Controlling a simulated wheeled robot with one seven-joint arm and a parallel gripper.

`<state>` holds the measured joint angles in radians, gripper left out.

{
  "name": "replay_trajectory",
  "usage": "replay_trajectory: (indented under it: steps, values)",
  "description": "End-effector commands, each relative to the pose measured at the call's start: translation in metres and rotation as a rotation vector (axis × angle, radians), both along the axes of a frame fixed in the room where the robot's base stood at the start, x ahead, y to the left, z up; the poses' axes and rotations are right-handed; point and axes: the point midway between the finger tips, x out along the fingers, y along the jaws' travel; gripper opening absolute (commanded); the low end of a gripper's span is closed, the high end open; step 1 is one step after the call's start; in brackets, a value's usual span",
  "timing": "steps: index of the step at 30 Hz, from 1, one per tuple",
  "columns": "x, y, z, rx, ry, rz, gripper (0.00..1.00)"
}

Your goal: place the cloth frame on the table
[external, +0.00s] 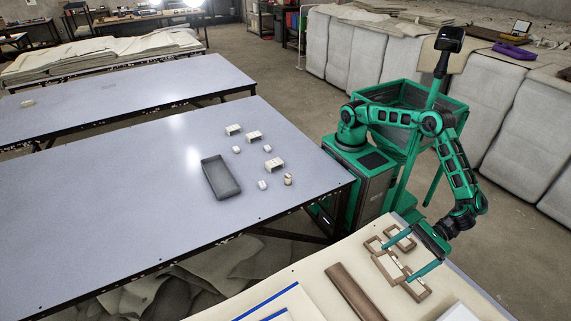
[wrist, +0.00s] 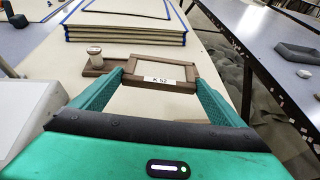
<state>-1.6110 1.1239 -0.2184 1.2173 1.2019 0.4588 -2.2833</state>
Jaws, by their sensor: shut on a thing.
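The cloth frame (wrist: 188,72) is a brown wooden rectangle with a pale inside and a white label reading "K 52". In the wrist view my gripper (wrist: 160,77) has one green finger at each side of it, shut on it. In the external view my gripper (external: 405,258) reaches down over the cream table (external: 312,268), with a frame (external: 377,266) between its fingers. I cannot tell whether the held frame touches the surface below.
A long brown bar (external: 352,292) and blue-edged sheets (external: 275,303) lie on the cream table. A small round pale item (wrist: 95,52) stands left of the frame. The blue-grey table (external: 110,200) holds a dark tray (external: 221,178) and several small pale items; its left part is clear.

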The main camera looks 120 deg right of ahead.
Motion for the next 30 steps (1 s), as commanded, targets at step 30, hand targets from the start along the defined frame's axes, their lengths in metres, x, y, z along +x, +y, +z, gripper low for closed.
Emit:
replay_trajectory:
  steps: [30]
  values:
    - [-0.159, 0.058, -0.046, -0.002, -0.001, 0.136, 0.71]
